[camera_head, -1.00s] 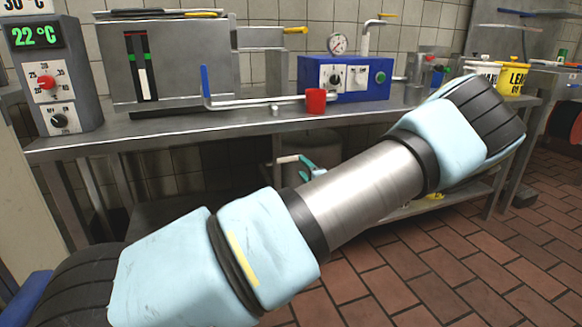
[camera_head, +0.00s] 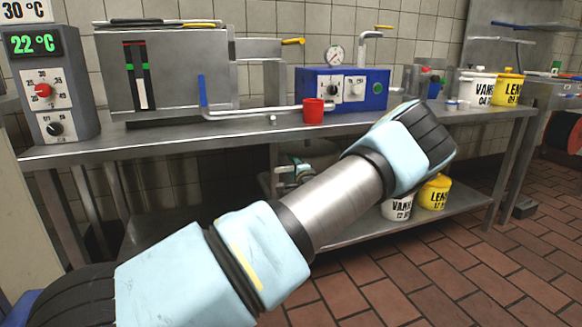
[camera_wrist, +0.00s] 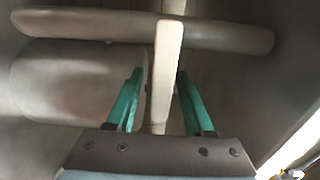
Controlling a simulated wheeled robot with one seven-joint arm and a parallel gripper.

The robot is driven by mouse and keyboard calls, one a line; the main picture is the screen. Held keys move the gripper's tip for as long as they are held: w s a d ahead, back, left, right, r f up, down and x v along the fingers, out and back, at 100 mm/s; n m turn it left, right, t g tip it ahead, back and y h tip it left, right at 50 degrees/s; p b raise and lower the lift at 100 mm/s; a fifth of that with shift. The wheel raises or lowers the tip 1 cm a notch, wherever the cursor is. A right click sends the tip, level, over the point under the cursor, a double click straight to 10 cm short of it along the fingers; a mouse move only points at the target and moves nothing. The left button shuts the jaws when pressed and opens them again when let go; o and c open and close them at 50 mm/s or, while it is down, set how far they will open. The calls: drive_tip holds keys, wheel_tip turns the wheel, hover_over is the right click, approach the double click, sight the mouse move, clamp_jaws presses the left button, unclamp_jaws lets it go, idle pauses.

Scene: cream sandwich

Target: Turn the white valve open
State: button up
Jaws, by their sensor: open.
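The white valve handle (camera_wrist: 168,70) is a long pale bar running up and down in the wrist view, in front of a grey horizontal pipe. My gripper (camera_wrist: 158,76) has its two teal fingers apart, one on each side of the handle. I cannot tell whether either finger touches it. In the head view, my gripper (camera_head: 297,172) shows small under the steel counter, partly hidden behind my arm. The valve is hard to make out there.
The steel counter (camera_head: 180,138) stands above my gripper. On it are a red cup (camera_head: 313,111), a blue control box (camera_head: 343,97) and a thermostat box (camera_head: 55,85). White (camera_head: 397,206) and yellow (camera_head: 434,192) buckets stand on the lower shelf, close to my arm.

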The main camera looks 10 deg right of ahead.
drive_tip(key=shift+c, duration=0.2)
clamp_jaws()
idle(1.1)
